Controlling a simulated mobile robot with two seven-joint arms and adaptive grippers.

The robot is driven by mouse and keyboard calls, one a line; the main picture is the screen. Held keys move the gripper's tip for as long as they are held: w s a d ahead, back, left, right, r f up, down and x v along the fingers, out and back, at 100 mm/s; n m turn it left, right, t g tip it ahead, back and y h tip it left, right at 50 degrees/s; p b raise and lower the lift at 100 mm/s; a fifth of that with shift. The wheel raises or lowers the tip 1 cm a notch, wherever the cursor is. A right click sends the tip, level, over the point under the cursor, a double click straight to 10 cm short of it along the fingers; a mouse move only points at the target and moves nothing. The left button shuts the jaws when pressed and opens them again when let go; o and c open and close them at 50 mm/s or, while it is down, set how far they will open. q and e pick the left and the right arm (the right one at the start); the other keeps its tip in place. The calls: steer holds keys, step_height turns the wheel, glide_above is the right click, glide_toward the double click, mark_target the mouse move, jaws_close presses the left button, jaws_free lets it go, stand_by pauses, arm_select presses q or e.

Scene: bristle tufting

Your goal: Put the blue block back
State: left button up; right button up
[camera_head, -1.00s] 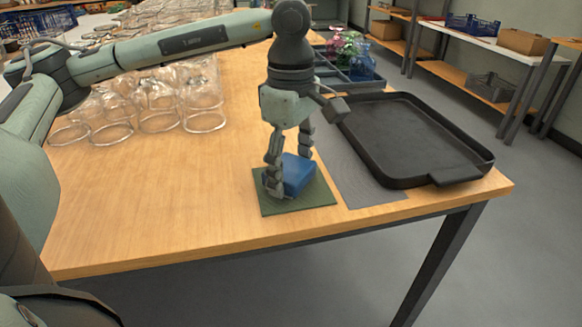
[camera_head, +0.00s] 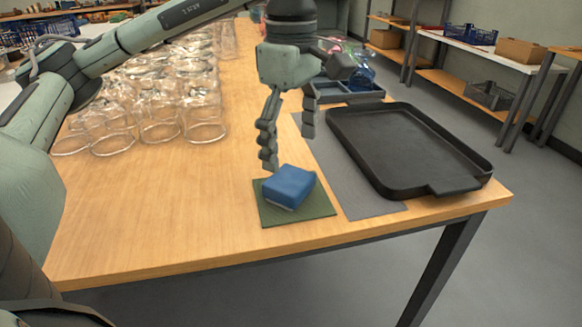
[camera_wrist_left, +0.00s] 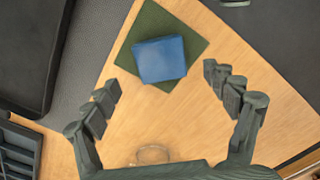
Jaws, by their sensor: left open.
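The blue block (camera_head: 289,187) lies on the dark green square mat (camera_head: 313,208) near the table's front edge, turned a little against the mat's sides. My left gripper (camera_head: 287,152) is open and empty, above and behind the block, clear of it. In the left wrist view the block (camera_wrist_left: 160,59) sits on the green mat (camera_wrist_left: 155,21) beyond the spread fingers (camera_wrist_left: 172,92). No finger touches it there. My right gripper is not in view.
A black tray (camera_head: 412,150) rests on a grey mat (camera_head: 352,190) to the right. A divided organizer (camera_head: 345,92) stands behind. Several clear glasses (camera_head: 160,115) stand at the left. The front left of the table is clear.

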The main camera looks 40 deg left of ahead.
mark_target(291, 179)
arm_select(q)
step_height(291, 179, up, 5)
steer(key=shift+f+p, duration=0.1)
steer(key=shift+p, duration=0.25)
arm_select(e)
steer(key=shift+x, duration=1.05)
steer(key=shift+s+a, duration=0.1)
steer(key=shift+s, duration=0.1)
